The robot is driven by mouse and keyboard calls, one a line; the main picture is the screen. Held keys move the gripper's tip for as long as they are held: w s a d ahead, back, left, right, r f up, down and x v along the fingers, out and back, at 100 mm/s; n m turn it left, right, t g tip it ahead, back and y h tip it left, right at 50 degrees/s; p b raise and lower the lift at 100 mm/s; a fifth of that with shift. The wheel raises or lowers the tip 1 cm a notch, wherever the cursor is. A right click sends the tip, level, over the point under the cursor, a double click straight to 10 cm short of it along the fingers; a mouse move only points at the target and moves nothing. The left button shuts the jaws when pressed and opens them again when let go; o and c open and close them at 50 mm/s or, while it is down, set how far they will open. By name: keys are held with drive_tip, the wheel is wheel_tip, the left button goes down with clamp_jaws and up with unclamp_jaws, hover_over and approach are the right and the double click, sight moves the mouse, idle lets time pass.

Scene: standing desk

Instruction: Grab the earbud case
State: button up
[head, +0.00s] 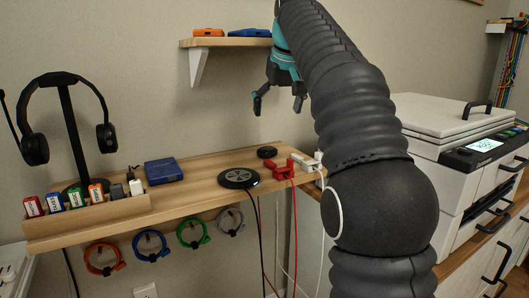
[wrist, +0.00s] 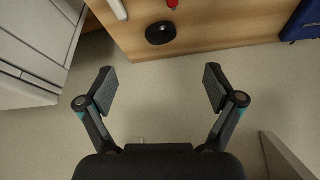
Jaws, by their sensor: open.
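A small black rounded thing (head: 267,152), which looks like the earbud case, lies on the wooden desk shelf (head: 205,178) near its back edge. It also shows in the wrist view (wrist: 160,33), at top centre between the lines of my two fingers and beyond their tips. My gripper (head: 278,101) is open and empty, its fingers spread wide. It hangs above the shelf, over the black thing, and does not touch it. In the wrist view my gripper (wrist: 159,88) has only bare grey surface between its fingers.
A black round charging pad (head: 239,178), red connectors (head: 283,170) and white plugs (head: 308,162) lie near the black thing. A blue box (head: 163,171) and headphone stand are at left. A small upper shelf (head: 228,42) is beside my gripper. A printer (head: 455,150) stands right.

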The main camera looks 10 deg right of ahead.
drive_tip(key=w, duration=0.2)
hover_over(267, 149)
drive_tip(key=s, duration=0.2)
drive_tip(key=f, duration=0.7)
drive_tip(key=shift+w+d+f+b, duration=0.2)
drive_tip(key=shift+d+f+b, duration=0.05)
drive_tip(key=shift+d+b, duration=0.15)
drive_tip(key=shift+s+b+x, duration=0.1)
drive_tip(key=shift+b+x, duration=0.2)
drive_tip(key=shift+x, duration=1)
drive_tip(key=shift+s+b+x, duration=0.15)
drive_tip(key=shift+b+x, duration=0.15)
drive_tip(key=shift+x, duration=1)
drive_tip(key=shift+a+f, duration=0.1)
drive_tip(key=shift+a, duration=0.05)
drive_tip(key=shift+c, duration=0.3)
drive_tip(key=c, duration=1.2)
